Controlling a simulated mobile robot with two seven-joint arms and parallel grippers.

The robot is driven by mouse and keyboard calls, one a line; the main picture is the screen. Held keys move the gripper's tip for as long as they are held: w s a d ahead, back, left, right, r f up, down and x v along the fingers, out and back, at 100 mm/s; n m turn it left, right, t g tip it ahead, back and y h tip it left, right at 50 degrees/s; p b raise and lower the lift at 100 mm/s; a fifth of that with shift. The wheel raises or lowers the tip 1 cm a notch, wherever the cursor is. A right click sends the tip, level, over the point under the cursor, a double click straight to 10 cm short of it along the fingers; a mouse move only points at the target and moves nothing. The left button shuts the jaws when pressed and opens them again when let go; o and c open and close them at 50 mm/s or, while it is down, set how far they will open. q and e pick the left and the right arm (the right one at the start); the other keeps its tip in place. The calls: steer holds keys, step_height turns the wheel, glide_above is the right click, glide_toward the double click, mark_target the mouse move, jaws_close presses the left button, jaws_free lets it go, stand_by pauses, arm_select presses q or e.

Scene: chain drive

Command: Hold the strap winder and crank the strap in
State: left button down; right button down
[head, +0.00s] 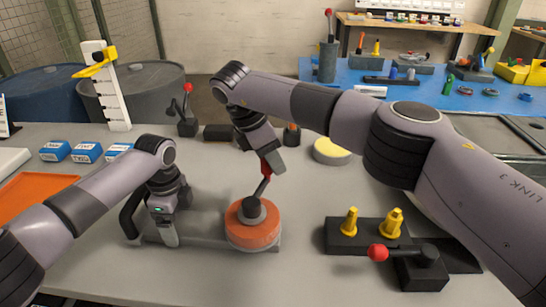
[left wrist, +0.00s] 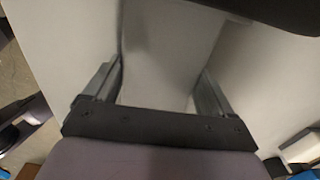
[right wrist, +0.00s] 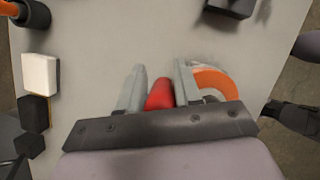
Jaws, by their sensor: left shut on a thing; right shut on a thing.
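The strap winder stands on the grey table, with an orange drum (head: 252,228) and a dark hub on top; its orange rim also shows in the right wrist view (right wrist: 215,80). A flat grey base and a black handle (head: 130,215) reach to its left. My left gripper (head: 168,238) is shut on the winder's frame, between handle and drum; its fingertips are partly hidden. My right gripper (head: 268,165) is shut on the crank's red knob (right wrist: 160,94), above the drum. The knob sits between the fingers in the right wrist view. The strap itself cannot be made out.
A black block with yellow pegs (head: 350,222) and a red-knobbed lever (head: 378,252) stand right of the winder. Blue boxes (head: 87,152) and an orange mat (head: 35,205) lie left. A pale yellow disc (head: 331,151) lies behind. The table's front middle is clear.

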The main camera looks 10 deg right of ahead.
steer(key=shift+s+a+f, duration=0.25)
steer(key=shift+s+a, duration=0.05)
stand_by(0.5)
steer(key=c, duration=0.8)
jaws_free()
steer(key=shift+c, duration=0.2)
steer(key=shift+w+r, duration=0.1)
steer(key=shift+w, duration=0.05)
steer(key=shift+d, duration=0.1)
steer(key=shift+r, duration=0.1)
steer(key=v, duration=1.1)
steer(key=shift+r, duration=0.4)
